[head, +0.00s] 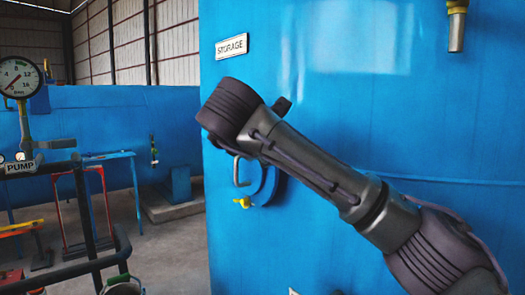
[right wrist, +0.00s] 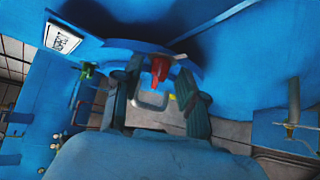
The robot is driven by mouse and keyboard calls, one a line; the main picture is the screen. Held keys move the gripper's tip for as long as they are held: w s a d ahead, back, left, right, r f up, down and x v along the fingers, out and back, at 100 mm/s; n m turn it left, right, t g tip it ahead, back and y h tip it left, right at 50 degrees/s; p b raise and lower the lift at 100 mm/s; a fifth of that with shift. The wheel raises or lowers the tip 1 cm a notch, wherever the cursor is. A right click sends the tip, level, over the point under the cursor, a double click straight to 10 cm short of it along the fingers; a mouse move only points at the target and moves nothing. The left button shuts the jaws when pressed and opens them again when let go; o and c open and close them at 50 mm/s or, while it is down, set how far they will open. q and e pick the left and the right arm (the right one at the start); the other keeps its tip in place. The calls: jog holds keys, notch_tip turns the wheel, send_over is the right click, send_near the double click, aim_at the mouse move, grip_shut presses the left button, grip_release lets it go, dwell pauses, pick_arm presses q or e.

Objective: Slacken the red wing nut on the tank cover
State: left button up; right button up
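In the right wrist view, the red wing nut (right wrist: 160,69) sits on the rim of the blue tank cover. My right gripper (right wrist: 159,72) is open, with one finger on each side of the nut and visible gaps between. A grey handle (right wrist: 149,101) lies just below the nut, also between the fingers. In the head view, my right arm crosses the blue tank (head: 440,110) and hides the red nut, the gripper and most of the cover (head: 267,187). A yellow wing nut (head: 243,202) shows at the cover's lower left. My left gripper is not in view.
The STORAGE sign (head: 231,46) is on the tank. A pressure gauge (head: 17,76) and dark pipes (head: 90,215) stand at left. Open floor lies between them and the tank.

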jog(key=v, duration=1.2)
jog(key=shift+f, duration=0.1)
jog(key=shift+c, duration=0.2)
